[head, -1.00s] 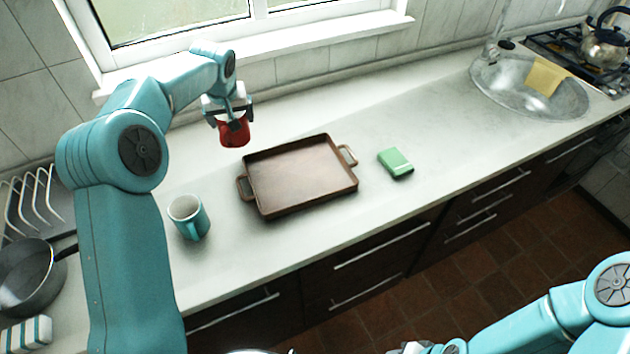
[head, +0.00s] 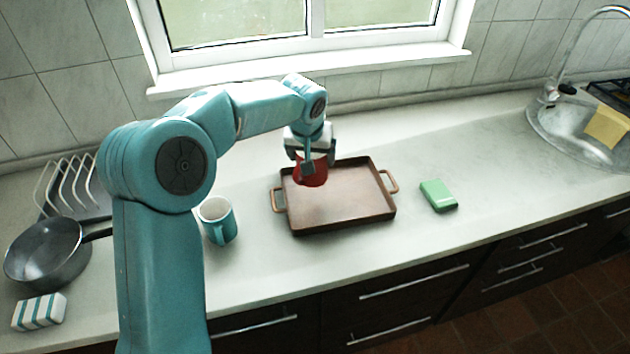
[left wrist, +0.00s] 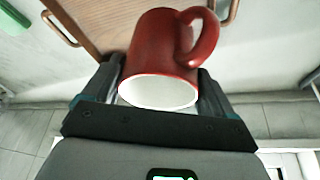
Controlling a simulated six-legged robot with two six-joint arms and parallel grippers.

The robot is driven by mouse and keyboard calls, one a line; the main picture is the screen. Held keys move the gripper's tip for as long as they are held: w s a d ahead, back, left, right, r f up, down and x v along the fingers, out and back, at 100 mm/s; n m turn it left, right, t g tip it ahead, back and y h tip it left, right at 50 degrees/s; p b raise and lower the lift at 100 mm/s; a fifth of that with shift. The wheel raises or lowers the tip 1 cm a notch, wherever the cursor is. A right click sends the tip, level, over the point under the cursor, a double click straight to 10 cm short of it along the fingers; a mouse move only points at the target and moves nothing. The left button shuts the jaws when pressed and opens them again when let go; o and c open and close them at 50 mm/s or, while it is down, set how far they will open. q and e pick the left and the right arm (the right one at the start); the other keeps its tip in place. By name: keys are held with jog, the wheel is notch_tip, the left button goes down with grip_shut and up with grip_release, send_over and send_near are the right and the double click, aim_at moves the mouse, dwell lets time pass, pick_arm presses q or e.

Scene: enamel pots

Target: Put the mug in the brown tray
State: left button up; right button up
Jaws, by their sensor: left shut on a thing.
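A red mug (head: 311,174) with a white inside is held in my left gripper (head: 310,164). In the head view it is over the back left part of the brown tray (head: 350,215); whether it touches the tray I cannot tell. In the left wrist view the mug (left wrist: 160,50) sits between the two fingers of my left gripper (left wrist: 160,88), its handle to the upper right. The tray (left wrist: 100,22) shows behind it there. A teal mug (head: 218,222) with a pale inside stands on the counter left of the tray. My right gripper is out of view.
A green box (head: 438,195) lies right of the tray. A grey pan (head: 45,252), a wire rack (head: 75,185) and a striped block (head: 40,312) are at the left. The sink (head: 570,130) with a yellow cloth is at the right. The counter between is clear.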

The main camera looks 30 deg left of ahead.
aim_at(313, 179)
pick_arm(q)
notch_tip(313, 179, down, 4)
jog(key=shift+w+r, duration=0.1)
notch_tip(313, 179, down, 4)
jog(key=shift+r, duration=0.2)
jog(key=shift+f, duration=0.3)
